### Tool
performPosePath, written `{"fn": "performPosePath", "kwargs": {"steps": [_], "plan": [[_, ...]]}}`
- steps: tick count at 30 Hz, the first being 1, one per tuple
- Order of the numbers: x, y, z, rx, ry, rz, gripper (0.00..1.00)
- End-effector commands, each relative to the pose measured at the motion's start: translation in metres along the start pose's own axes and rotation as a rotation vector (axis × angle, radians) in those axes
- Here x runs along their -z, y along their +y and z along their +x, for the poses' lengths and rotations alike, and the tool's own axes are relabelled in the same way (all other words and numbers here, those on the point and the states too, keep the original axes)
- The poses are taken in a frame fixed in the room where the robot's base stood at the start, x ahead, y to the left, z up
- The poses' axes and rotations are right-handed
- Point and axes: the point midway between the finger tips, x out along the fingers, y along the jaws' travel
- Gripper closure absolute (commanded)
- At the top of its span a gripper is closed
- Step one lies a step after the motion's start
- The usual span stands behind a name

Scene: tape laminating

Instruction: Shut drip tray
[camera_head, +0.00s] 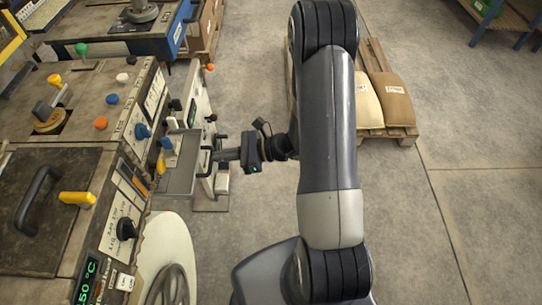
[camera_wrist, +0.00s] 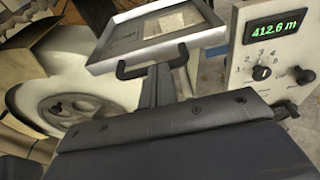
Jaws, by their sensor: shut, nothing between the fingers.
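The drip tray (camera_head: 179,180) is a grey, shallow metal tray that sticks out from the side of the machine, left of my gripper in the head view. In the wrist view the tray (camera_wrist: 195,38) is at the top, with its front rim and black bar handle (camera_wrist: 150,66) facing me. My gripper (camera_head: 218,155) is shut and empty, its fingers pointing left at the handle side of the tray. In the wrist view the fingertips (camera_wrist: 158,75) are at the handle; I cannot tell whether they touch it.
The machine panel with knobs and levers (camera_head: 125,195) stands on the left. A meter reading 412.6 m (camera_wrist: 278,27) is right of the tray in the wrist view. A pale round housing with a wheel (camera_head: 170,285) is below the tray. A pallet with sacks (camera_head: 393,98) lies behind my arm.

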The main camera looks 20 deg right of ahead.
Motion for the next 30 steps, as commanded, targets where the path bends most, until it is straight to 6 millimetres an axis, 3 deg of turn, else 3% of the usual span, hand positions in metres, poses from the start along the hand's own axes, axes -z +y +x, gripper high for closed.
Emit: {"fn": "performPosePath", "kwargs": {"steps": [6, 12, 30], "plan": [[-0.005, 0.0, 0.027, -0.003, 0.0, -0.002, 1.0], [-0.008, -0.001, 0.038, -0.001, 0.0, -0.001, 1.0], [-0.013, -0.003, 0.036, -0.001, -0.007, -0.006, 1.0]]}}
